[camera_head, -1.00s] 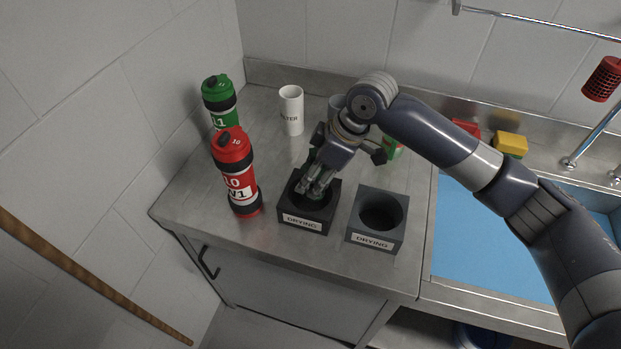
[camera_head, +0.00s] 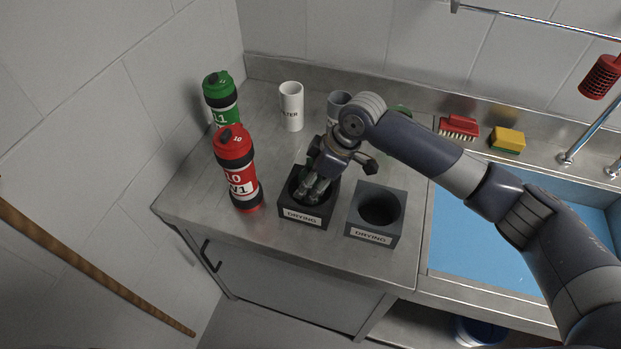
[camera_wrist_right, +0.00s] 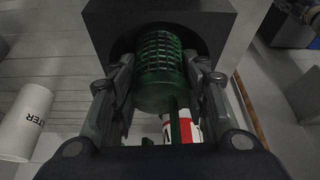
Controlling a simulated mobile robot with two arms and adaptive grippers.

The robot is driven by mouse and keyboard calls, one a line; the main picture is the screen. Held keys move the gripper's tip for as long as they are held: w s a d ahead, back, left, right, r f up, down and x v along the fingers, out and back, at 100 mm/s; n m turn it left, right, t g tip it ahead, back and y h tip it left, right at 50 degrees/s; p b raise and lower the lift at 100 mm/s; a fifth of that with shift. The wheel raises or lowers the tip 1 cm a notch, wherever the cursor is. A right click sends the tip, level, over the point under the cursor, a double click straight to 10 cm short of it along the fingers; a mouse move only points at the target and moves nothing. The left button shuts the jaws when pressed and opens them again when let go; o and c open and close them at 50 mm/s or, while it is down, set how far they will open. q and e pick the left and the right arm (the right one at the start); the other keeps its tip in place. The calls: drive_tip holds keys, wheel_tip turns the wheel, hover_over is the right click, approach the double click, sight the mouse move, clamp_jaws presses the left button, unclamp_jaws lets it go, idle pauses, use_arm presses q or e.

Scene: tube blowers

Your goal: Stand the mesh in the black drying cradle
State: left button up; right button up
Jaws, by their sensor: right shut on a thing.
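The black drying cradle (camera_head: 293,216) stands on the steel counter, left of a grey one, with a "DRYING" label on its front. My right gripper (camera_head: 312,190) reaches down into its round opening. In the right wrist view the mesh (camera_wrist_right: 160,65), a dark green gridded cylinder, sits between the fingers of the right gripper (camera_wrist_right: 160,85), which is shut on it. The mesh's far end lies within the opening of the black cradle (camera_wrist_right: 215,25). How deep it goes and whether it touches the bottom is hidden. My left gripper is not in view.
A grey drying cradle (camera_head: 390,234) stands close on the right, empty. A red bottle (camera_head: 236,172) and a green bottle (camera_head: 219,95) stand on the left. A white filter cup (camera_head: 291,105) and a grey cup (camera_head: 337,101) stand behind. The sink (camera_head: 470,240) is to the right.

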drive_tip(key=shift+f, duration=0.15)
drive_tip(key=o, duration=1)
drive_tip(key=shift+r, duration=0.35)
drive_tip(key=b+v, duration=0.2)
drive_tip(key=v, duration=1)
drive_tip(key=shift+r, duration=0.25)
